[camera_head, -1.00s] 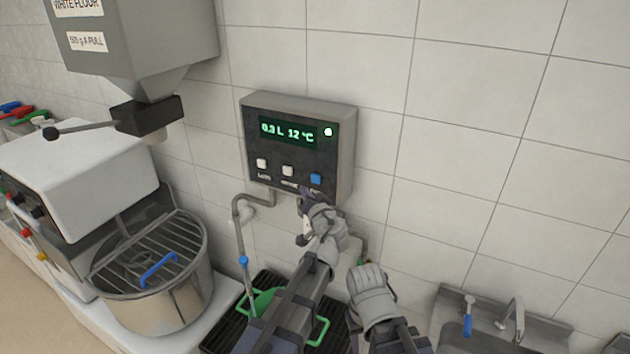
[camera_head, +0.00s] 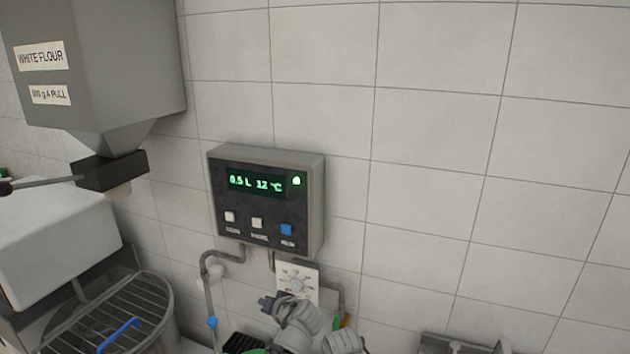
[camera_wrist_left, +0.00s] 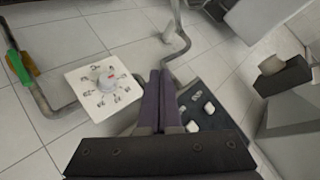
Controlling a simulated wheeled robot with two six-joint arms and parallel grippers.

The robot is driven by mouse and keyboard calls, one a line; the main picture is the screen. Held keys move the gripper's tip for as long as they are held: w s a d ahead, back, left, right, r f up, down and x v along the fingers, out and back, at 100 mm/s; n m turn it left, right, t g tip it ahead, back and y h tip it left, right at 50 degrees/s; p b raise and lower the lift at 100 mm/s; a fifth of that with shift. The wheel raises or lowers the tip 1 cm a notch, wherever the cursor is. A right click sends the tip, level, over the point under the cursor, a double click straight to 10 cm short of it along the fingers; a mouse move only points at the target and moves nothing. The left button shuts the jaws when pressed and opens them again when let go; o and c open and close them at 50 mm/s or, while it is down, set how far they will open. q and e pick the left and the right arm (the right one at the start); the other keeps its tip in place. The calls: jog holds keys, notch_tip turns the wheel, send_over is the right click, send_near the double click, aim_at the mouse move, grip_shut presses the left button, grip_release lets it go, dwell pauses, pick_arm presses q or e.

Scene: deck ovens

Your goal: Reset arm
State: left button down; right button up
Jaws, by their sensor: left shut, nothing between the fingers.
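My left gripper (camera_head: 268,303) is near the bottom centre of the head view, below the control box and in front of the dial plate's lower edge. Its fingers are shut with nothing between them. They also show together in the left wrist view (camera_wrist_left: 158,100), between the dial plate and the box. The grey control box (camera_head: 258,203) on the wall reads 0.5 L 12 °C. It has a green light, two white buttons and a blue button (camera_head: 286,229). My right gripper's fingers are not seen.
A white dial plate (camera_head: 308,274) hangs below the box, beside grey pipes (camera_head: 206,285). A flour hopper (camera_head: 95,75) and a mixer bowl with grille (camera_head: 110,310) stand left. A tap and basin edge show bottom right. The tiled wall to the right is bare.

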pick_arm(q)
jog(key=s+d+f+m+g+h+b, duration=0.1)
jog(key=s+d+f+g+h+b, duration=0.2)
jog(key=s+f, duration=0.6)
jog(key=s+d+f+m+g+h+b, duration=0.2)
jog(key=s+d+f+g, duration=0.3)
jog(key=s, duration=0.8)
notch_tip(320, 180, down, 4)
jog(key=shift+s+d+r+g+h+b, duration=0.15)
jog(key=shift+s+d+g+h+b, duration=0.2)
jog(key=shift+g, duration=0.65)
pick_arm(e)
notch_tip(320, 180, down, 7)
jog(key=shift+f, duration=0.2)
pick_arm(q)
jog(key=shift+w, duration=0.15)
